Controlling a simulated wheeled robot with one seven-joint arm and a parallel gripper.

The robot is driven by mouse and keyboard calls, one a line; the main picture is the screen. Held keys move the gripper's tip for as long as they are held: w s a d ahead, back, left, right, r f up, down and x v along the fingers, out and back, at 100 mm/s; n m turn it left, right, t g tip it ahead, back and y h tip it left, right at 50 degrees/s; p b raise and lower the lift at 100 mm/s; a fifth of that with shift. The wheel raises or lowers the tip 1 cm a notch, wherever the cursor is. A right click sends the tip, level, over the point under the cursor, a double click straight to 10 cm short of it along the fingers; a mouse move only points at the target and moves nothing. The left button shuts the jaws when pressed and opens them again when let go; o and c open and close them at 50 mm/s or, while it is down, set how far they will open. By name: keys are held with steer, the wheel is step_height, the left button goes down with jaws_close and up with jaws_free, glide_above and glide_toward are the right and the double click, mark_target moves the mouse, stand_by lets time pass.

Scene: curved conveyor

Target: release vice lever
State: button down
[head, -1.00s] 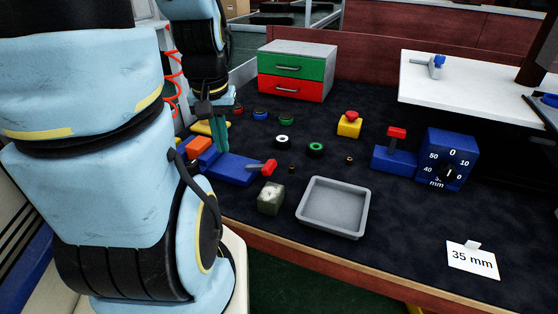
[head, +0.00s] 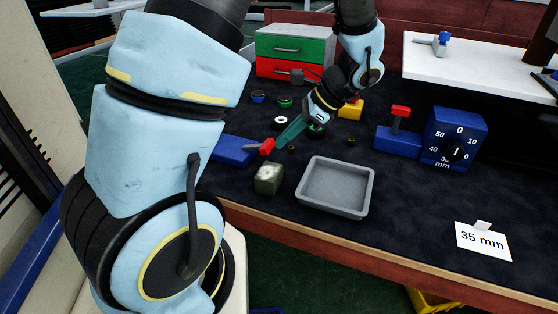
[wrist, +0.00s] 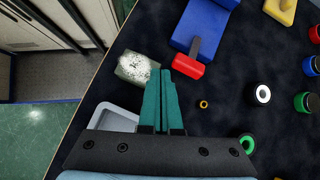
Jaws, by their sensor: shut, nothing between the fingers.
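The blue vice (head: 233,150) lies on the dark bench, partly hidden behind my arm in the head view; its blue body also shows at the top of the wrist view (wrist: 205,22). Its lever has a dark shaft and a red handle (head: 267,146), which points away from the body; the handle also shows in the wrist view (wrist: 188,66). My gripper (head: 281,143) has teal fingers and is shut and empty. Its tips are just right of the red handle in the head view and just left of it in the wrist view (wrist: 160,74). I cannot tell whether they touch it.
A grey-green block with a white top (head: 268,178) and a grey tray (head: 335,188) stand in front. Rings, including a white one (head: 280,120), lie nearby. A blue base with a red lever (head: 398,138) and a blue dial box (head: 456,138) are at right.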

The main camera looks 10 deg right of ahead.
mark_target(257, 147)
steer(key=d+f+m+t+y, duration=0.1)
steer(key=d+m+t, duration=0.2)
steer(key=d, duration=0.3)
steer(key=shift+w+f+m+b, duration=0.15)
steer(key=shift+w+m+b, duration=0.25)
steer(key=shift+m, duration=0.4)
steer(key=p+x, duration=0.1)
steer(key=x, duration=0.9)
steer(key=shift+a, duration=0.15)
